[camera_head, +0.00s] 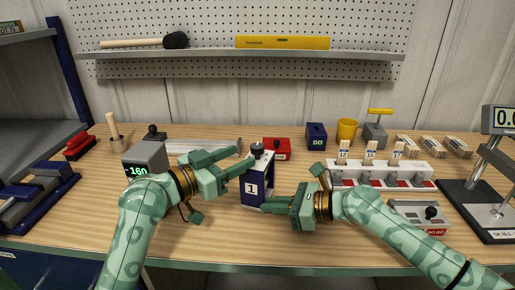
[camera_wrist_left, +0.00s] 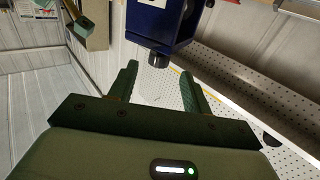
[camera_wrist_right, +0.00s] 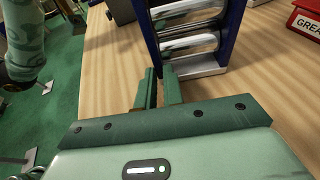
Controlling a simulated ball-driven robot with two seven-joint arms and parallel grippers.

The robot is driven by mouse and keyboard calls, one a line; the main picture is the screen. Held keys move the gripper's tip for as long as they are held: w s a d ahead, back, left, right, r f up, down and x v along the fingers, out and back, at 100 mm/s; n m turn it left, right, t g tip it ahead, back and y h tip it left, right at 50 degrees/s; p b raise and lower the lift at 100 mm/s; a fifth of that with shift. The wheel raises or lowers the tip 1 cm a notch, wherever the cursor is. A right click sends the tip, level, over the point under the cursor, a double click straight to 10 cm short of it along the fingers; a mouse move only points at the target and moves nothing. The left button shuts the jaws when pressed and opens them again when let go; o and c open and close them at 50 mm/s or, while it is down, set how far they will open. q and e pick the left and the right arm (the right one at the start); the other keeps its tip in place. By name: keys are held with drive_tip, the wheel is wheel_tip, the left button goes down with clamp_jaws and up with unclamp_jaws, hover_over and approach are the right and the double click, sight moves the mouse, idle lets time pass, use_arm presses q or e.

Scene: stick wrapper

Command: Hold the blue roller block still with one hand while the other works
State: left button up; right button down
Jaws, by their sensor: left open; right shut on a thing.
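The blue roller block (camera_head: 257,187), labelled 1, stands upright on the bench with a dark knob (camera_head: 257,149) on top. My right gripper (camera_head: 270,204) is low at the block's right side, shut on its base. In the right wrist view, the block's silver rollers (camera_wrist_right: 190,43) sit in a blue frame, and the fingers (camera_wrist_right: 160,78) meet the metal base edge; the exact grip is partly hidden. My left gripper (camera_head: 239,158) is open and empty, left of the block's top. In the left wrist view the knob (camera_wrist_left: 158,59) lies just ahead between its fingertips.
A grey box reading 160 (camera_head: 148,157) is left of my left gripper. A red box (camera_head: 277,148) and a blue GO box (camera_head: 316,135) stand behind the block.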

sight(252, 152)
use_arm(q)
drive_tip(key=x, duration=0.6)
drive_tip(key=shift+w+d, duration=0.25)
drive_tip(key=shift+d, duration=0.05)
drive_tip(key=c, duration=1)
drive_tip(key=shift+o, duration=0.2)
drive_tip(key=shift+f, duration=0.1)
